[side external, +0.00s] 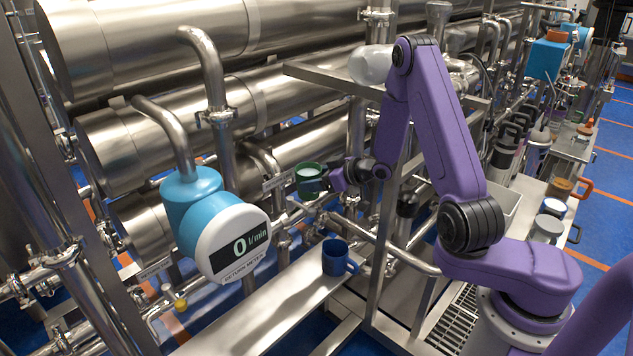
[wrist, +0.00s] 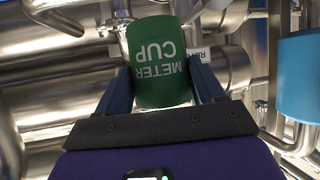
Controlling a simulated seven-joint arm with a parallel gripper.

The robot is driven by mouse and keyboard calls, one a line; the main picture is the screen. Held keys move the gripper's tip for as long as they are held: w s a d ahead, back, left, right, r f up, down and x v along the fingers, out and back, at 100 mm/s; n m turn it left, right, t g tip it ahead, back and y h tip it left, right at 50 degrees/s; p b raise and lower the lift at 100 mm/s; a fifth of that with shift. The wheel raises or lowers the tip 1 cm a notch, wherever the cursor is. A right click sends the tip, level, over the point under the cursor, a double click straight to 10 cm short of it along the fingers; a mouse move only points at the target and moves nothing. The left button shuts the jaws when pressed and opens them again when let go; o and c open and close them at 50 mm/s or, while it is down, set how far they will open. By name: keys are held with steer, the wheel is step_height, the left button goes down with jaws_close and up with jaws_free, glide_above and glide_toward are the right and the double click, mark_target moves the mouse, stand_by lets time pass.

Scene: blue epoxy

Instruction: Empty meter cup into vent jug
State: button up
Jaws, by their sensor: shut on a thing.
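The green meter cup (side external: 309,183) is held in the air at the centre of the side view, its rim up and a pale area showing at its mouth. In the wrist view its label METER CUP (wrist: 162,62) reads upside down. My gripper (side external: 326,182) is shut on the cup, with a finger on each side of it in the wrist view (wrist: 163,85). A blue mug-like vessel (side external: 336,260) with a handle stands upright on the shelf, below and apart from the cup. No label is readable on it, so I cannot tell if it is the vent jug.
The blue-and-white return meter (side external: 233,243), reading 0 l/min, hangs left of the cup. Steel pipes (side external: 150,122) crowd behind. The narrow steel shelf (side external: 262,310) is bare left of the blue mug. Several vessels stand on the right-hand bench (side external: 520,215). A steel post stands beside my arm.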

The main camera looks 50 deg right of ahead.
steer(key=s+d+f+n+g+y, duration=0.2)
steer(key=d+f+n+y, duration=0.2)
steer(key=d+f, duration=0.9)
steer(key=s+d+f+n+g+y, duration=0.2)
steer(key=s+d+f, duration=0.2)
steer(key=s+f, duration=0.1)
steer(key=shift+w+a+f+n+g+h, duration=0.1)
steer(key=shift+a+n+g+h, duration=0.35)
steer(key=shift+a+h, duration=0.55)
steer(key=shift+w+a+f+n+g+h, duration=0.15)
steer(key=shift+a+n+g+h, duration=0.3)
steer(key=shift+h, duration=0.95)
steer(key=shift+s+a+f+n+g+h, duration=0.1)
steer(key=shift+a+n+g+h, duration=0.3)
steer(key=shift+a+h, duration=0.7)
steer(key=shift+w+d, duration=0.1)
steer(key=shift+d, duration=0.05)
steer(key=shift+w+a+r+n+g+h, duration=0.1)
steer(key=shift+a+n+g+h, duration=0.15)
steer(key=shift+h, duration=0.55)
steer(key=shift+a+r+n+g+h, duration=0.15)
steer(key=shift+a+h, duration=0.15)
steer(key=shift+h, duration=0.5)
steer(key=shift+f, duration=0.1)
